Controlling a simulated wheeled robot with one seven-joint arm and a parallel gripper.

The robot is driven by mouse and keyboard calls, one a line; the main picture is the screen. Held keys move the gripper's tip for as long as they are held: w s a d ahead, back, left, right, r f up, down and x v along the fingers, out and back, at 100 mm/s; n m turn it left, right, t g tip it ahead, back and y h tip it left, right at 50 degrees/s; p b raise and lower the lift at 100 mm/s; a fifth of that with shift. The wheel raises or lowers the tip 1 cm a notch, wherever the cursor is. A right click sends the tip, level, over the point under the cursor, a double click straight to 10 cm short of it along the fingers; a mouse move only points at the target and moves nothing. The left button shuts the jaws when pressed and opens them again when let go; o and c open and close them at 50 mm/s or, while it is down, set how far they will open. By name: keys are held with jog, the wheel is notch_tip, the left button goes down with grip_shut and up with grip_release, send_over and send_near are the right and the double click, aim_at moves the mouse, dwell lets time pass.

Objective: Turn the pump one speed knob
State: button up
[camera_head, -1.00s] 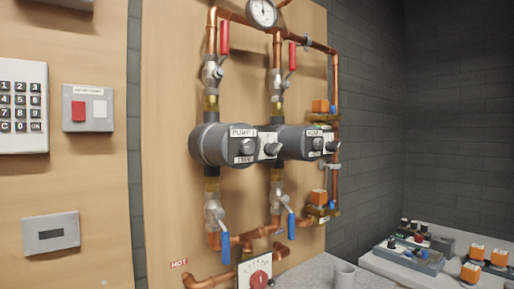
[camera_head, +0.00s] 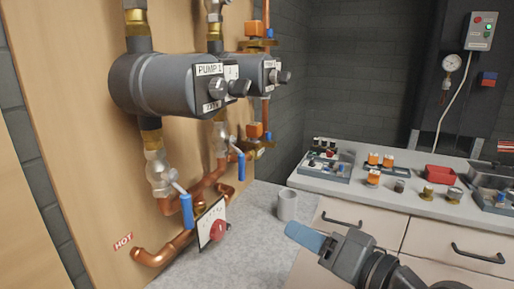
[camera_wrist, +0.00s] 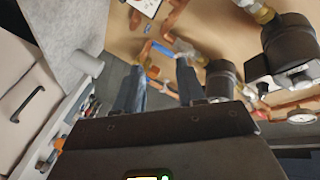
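Pump one (camera_head: 165,88), a dark grey cylinder labelled PUMP 1, is on the wood panel at left in the head view. Its front has a round grey knob (camera_head: 217,88) above a small label too blurred to read for sure. A second dark knob (camera_head: 240,88) sticks out just right of it; I cannot tell which is the speed knob. My gripper (camera_head: 296,232) is low at the right, well apart from the pump. In the wrist view its two fingers (camera_wrist: 158,66) stand apart with nothing held between them. Two dark pump bodies show there, right of the fingers.
A second pump (camera_head: 262,72) sits behind pump one. Blue-handled valves (camera_head: 187,211) and copper pipes lie below. A red-knobbed panel (camera_head: 212,226) and a grey cup (camera_head: 287,204) are on the counter (camera_head: 262,250). Open air separates my gripper from the pumps.

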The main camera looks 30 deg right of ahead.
jog(key=w+r+n+y+p, duration=0.15)
jog(key=w+r+y, duration=0.25)
jog(key=r, duration=0.8)
jog(key=n+g+y+p, duration=0.1)
jog(key=n+g+y, duration=0.1)
jog(key=n+y, duration=0.15)
send_near(248, 87)
jog(key=p+x, duration=0.1)
jog(key=x, duration=0.7)
jog(key=shift+w+a, duration=0.1)
jog(key=shift+w, duration=0.05)
grip_shut()
